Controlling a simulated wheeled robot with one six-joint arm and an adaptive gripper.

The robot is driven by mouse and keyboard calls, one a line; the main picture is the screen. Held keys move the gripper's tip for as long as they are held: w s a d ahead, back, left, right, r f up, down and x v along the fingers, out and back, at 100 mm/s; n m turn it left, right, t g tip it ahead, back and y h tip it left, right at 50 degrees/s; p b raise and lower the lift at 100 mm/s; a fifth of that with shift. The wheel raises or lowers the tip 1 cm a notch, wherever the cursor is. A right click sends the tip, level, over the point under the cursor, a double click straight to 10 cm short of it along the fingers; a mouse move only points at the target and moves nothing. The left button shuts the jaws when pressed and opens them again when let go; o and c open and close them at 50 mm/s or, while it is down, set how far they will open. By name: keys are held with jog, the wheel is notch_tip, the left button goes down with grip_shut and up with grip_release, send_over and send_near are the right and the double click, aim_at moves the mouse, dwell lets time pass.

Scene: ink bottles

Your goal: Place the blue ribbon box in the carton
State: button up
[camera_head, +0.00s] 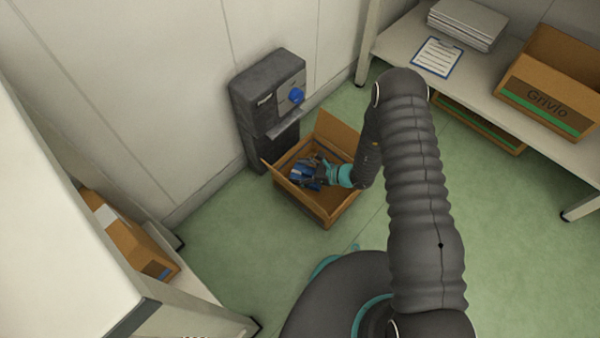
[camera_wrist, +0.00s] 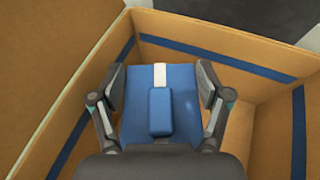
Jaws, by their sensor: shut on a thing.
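A blue box with a pale stripe (camera_wrist: 183,88) is between the fingers of my gripper (camera_wrist: 160,84) in the wrist view. The fingers are shut on its two sides. The open carton (camera_head: 325,210) stands on the floor in the head view, brown with its flaps up; the wrist view shows its inner walls with a dark blue band (camera_wrist: 215,57) around the box. My gripper (camera_head: 318,172) reaches into the carton's opening with the blue box (camera_head: 303,170). I cannot tell whether the box touches the carton's floor.
A dark grey machine with a blue knob (camera_head: 296,96) stands right behind the carton. A bench (camera_head: 405,45) at the right holds papers, a clipboard (camera_head: 438,57) and a carton marked Grivio (camera_head: 545,98). Another carton (camera_head: 128,235) sits at the left.

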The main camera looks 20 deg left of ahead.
jog(key=shift+f, duration=0.5)
jog(key=shift+f+b, duration=0.35)
jog(key=shift+f+b, duration=0.25)
jog(key=shift+b, duration=0.1)
jog(key=o, duration=1.2)
jog(key=shift+r, duration=0.1)
jog(key=shift+r+p, duration=0.6)
jog(key=shift+p, duration=0.2)
jog(key=v, duration=1.2)
